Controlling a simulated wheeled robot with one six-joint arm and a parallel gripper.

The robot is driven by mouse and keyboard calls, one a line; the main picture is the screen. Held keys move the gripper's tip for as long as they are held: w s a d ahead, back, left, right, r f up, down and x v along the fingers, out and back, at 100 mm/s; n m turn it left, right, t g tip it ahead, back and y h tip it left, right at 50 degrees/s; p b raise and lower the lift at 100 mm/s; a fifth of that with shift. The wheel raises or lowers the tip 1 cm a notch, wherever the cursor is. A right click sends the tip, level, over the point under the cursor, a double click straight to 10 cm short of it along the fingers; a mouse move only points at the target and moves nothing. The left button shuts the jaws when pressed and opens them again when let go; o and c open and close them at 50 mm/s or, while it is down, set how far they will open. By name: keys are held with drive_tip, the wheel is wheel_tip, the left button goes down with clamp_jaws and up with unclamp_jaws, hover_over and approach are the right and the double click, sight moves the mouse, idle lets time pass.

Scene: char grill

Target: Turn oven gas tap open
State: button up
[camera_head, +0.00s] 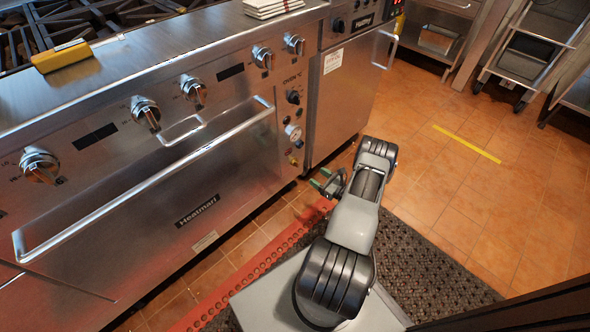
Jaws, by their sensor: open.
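The steel oven range (200,175) fills the left side. My gripper (322,179) has green-tipped fingers, is open and empty, and sits to the lower right of the panel, apart from the fittings. The fingers point left toward the range.
The oven door handle (150,183) sticks out along the range front. Several burner knobs (146,112) line the top. A second steel appliance (345,90) stands to the right. A yellow block (62,56) lies on top.

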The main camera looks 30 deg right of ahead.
sight(298, 164)
drive_tip(key=shift+m+t+h, duration=0.3)
drive_tip(key=shift+m+h, duration=0.4)
drive_tip(key=shift+m, duration=0.1)
drive_tip(key=w+f+b, duration=0.1)
drive_tip(key=w, duration=0.2)
drive_tip(key=w+a+f+b, duration=0.1)
drive_tip(key=w, duration=0.3)
drive_tip(key=w+f+b, duration=0.1)
drive_tip(key=w+b, duration=0.1)
drive_tip(key=w, duration=0.2)
drive_tip(key=shift+w+a+f, duration=0.15)
drive_tip(key=shift+f, duration=0.15)
drive_tip(key=shift+w+a+r, duration=0.1)
drive_tip(key=shift+w+a, duration=0.05)
drive_tip(key=shift+w, duration=0.6)
drive_tip(key=shift+c, duration=0.4)
drive_tip(key=c, duration=0.8)
drive_tip(key=shift+b, duration=0.3)
